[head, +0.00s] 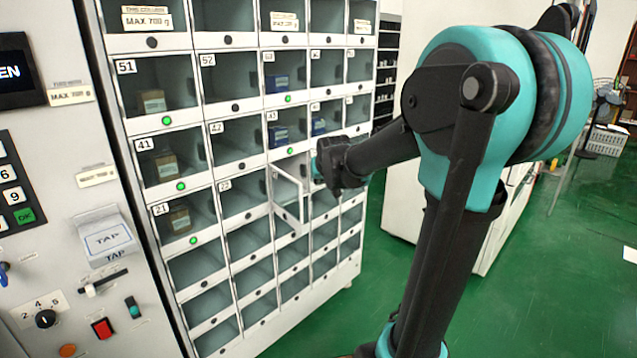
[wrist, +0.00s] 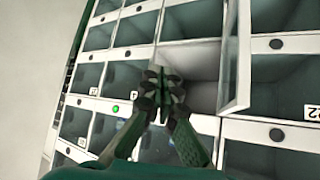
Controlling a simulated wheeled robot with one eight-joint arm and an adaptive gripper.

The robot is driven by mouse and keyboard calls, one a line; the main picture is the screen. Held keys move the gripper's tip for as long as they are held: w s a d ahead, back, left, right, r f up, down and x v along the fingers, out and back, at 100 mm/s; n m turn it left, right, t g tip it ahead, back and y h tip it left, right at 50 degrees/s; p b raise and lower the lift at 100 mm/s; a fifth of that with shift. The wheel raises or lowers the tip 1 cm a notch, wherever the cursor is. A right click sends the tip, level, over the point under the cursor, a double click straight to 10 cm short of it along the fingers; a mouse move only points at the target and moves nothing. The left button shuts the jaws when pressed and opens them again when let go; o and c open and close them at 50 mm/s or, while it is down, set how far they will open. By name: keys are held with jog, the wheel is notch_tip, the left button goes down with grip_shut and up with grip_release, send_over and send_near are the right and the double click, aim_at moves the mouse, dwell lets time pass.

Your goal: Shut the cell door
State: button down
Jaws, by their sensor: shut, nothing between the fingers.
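One cell door (head: 289,196) stands swung out from the vending cabinet (head: 225,186). It is a pale frame with a clear pane. In the wrist view the open door (wrist: 236,58) stands along the right side of its bare, pale cell (wrist: 192,65). My gripper (wrist: 163,88) is shut and empty, in front of that cell's left edge. It is left of the door in that view, with a gap between them. In the head view my gripper (head: 322,168) is right of the door, and its fingertips are hard to make out.
The other cell doors around it look shut; several cells hold small boxes, such as a blue box (head: 278,134). A control panel with a keypad (head: 14,187) and a TAP card reader (head: 106,238) is at the left. Green floor (head: 540,290) is clear at the right.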

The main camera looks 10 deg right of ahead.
jog(key=w+r+x, duration=0.1)
jog(key=r+x, duration=0.1)
jog(key=x, duration=0.9)
jog(key=shift+w+f, duration=0.2)
jog(key=shift+w, duration=0.4)
dwell(1.0)
